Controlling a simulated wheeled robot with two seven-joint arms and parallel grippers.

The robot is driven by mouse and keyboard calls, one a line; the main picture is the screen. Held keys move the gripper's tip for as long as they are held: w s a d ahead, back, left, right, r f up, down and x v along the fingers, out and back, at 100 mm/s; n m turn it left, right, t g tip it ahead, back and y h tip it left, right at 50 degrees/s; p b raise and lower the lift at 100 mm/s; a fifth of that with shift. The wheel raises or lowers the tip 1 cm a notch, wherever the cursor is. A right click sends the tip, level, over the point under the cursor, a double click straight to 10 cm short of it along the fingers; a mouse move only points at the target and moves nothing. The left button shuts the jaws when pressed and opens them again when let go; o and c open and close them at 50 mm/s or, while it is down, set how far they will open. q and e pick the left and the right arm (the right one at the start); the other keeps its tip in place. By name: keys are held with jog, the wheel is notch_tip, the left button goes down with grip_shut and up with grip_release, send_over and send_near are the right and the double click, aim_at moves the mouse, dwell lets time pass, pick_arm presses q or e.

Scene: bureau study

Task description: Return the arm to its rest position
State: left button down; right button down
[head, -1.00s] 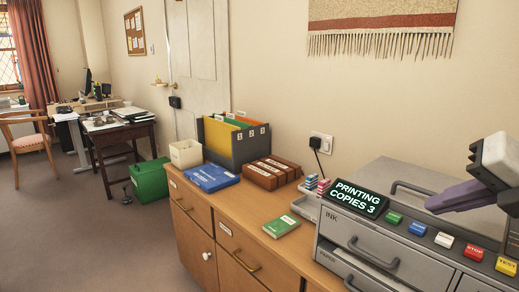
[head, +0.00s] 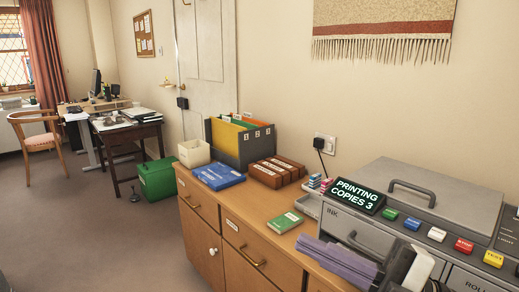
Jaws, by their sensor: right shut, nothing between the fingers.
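My right gripper (head: 302,243) shows at the lower right of the head view. Its purple fingers are together with nothing between them, and they point to the left. It is low in front of the grey printing machine (head: 437,181) and hides part of the machine's ink drawer and the cabinet's front edge. The rest of my right arm is mostly outside the frame. My left gripper is not in view.
The machine's display (head: 353,195) reads "PRINTING COPIES 3", beside coloured buttons. A green booklet (head: 285,222), brown boxes (head: 277,172), a blue pack (head: 218,176) and a file holder (head: 240,145) sit on the wooden cabinet (head: 235,202). Open floor (head: 95,230) lies left.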

jog(key=w+d+f+m+t+h, duration=0.1)
jog(key=d+f+m+t+h, duration=0.3)
jog(key=f+m+h, duration=0.5)
jog(key=d+f+m+t+h, duration=0.3)
jog(key=d+f+m+h, duration=0.1)
jog(key=f+m, duration=0.75)
jog(key=s+f+m+g+h, duration=0.1)
jog(key=s+f+m+g, duration=0.1)
jog(key=s+f, duration=0.6)
jog(key=s+a+f+m+g+h+p, duration=0.1)
jog(key=s+f+g, duration=0.4)
jog(key=f, duration=0.9)
jog(key=s+h, duration=0.1)
jog(key=s, duration=0.2)
jog(key=shift+s+m+g, duration=0.3)
jog(key=shift+s+m, duration=0.05)
jog(key=shift+s, duration=0.05)
jog(key=shift+r, duration=0.1)
